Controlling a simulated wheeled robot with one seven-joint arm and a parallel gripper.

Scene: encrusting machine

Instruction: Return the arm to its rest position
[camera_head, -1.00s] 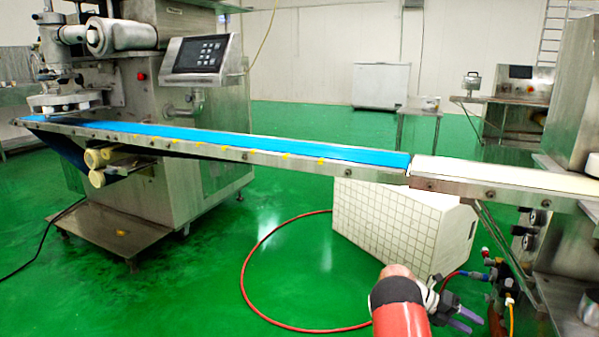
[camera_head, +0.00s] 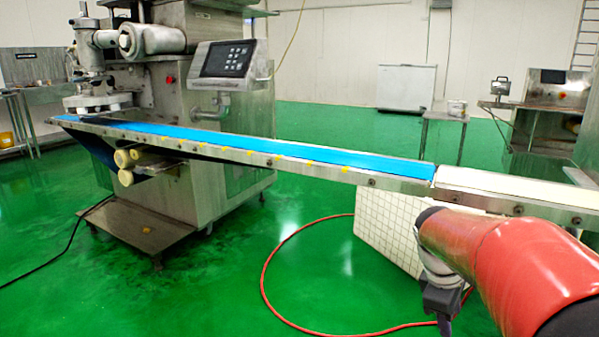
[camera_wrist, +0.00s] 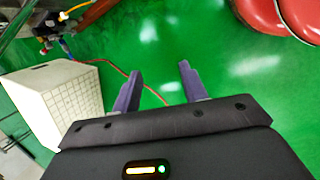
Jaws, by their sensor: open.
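My gripper (camera_wrist: 157,80) is open and empty in the wrist view, its two purple-grey fingers apart over the green floor. In the head view, my red and black arm comes in from the lower right, in front of the conveyor's near right part. The fingers do not show clearly there; only a dark part of the wrist hangs below the arm at the bottom edge.
A long conveyor with a blue belt (camera_head: 300,150) crosses the head view from the steel encrusting machine (camera_head: 215,130). A white gridded box (camera_head: 385,225) stands under it; the wrist view shows it at left (camera_wrist: 50,95). A red hose (camera_head: 267,275) lies on the open green floor.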

